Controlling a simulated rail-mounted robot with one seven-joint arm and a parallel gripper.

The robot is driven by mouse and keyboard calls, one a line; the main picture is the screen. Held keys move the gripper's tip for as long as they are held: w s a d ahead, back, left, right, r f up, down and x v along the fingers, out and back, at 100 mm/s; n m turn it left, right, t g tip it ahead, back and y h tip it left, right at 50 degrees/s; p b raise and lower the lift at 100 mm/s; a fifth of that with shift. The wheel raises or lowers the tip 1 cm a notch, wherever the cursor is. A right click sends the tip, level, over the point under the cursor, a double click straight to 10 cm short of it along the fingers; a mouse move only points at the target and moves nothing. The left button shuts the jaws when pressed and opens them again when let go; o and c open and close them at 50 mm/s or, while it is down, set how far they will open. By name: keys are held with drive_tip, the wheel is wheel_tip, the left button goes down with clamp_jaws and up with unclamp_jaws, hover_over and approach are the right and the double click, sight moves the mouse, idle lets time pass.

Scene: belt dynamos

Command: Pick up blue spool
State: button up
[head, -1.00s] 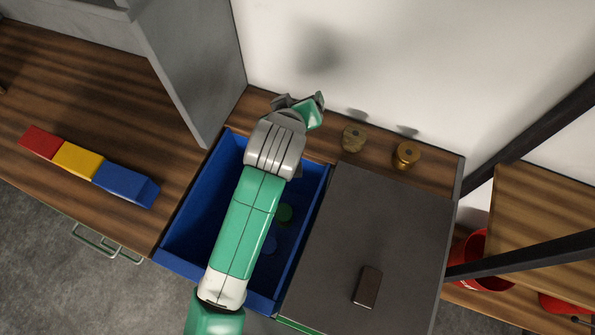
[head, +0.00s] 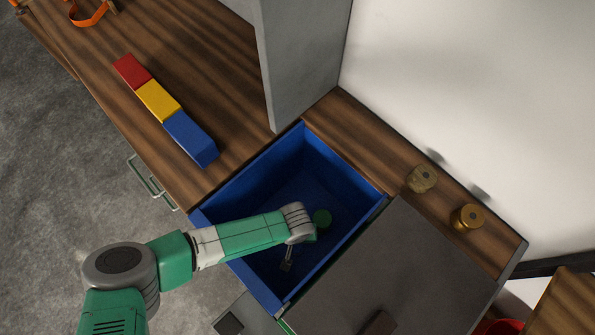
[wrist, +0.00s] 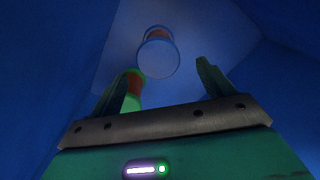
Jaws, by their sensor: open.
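The blue spool (wrist: 158,56) stands on the floor of the blue bin, with a round blue end facing the wrist camera and an orange-red band behind it. It cannot be made out in the head view, where my arm covers part of the bin. My gripper (wrist: 164,72) is open and empty, pointing down into the bin; the spool shows ahead, between and beyond its fingers. In the head view my gripper (head: 288,264) is inside the bin. A green spool (wrist: 134,92) with an orange-red middle is beside the blue one, partly behind my left finger.
The blue bin's walls (head: 345,158) surround my gripper. A grey lid or panel (head: 375,265) borders its right side. Two brass pieces (head: 422,179) (head: 466,217) stand on the wooden ledge. Red, yellow and blue blocks (head: 158,101) lie on the left worktop.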

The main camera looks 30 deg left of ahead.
sight(298, 250)
drive_tip(key=f+b, duration=0.1)
drive_tip(key=f, duration=0.2)
drive_tip(key=f+b, duration=0.2)
drive_tip(key=f, duration=0.2)
drive_tip(key=shift+s+d+f+b, duration=0.15)
drive_tip(key=shift+d+f+b, duration=0.05)
drive_tip(key=shift+b, duration=0.1)
drive_tip(key=shift+r, duration=0.1)
drive_tip(key=c, duration=1.5)
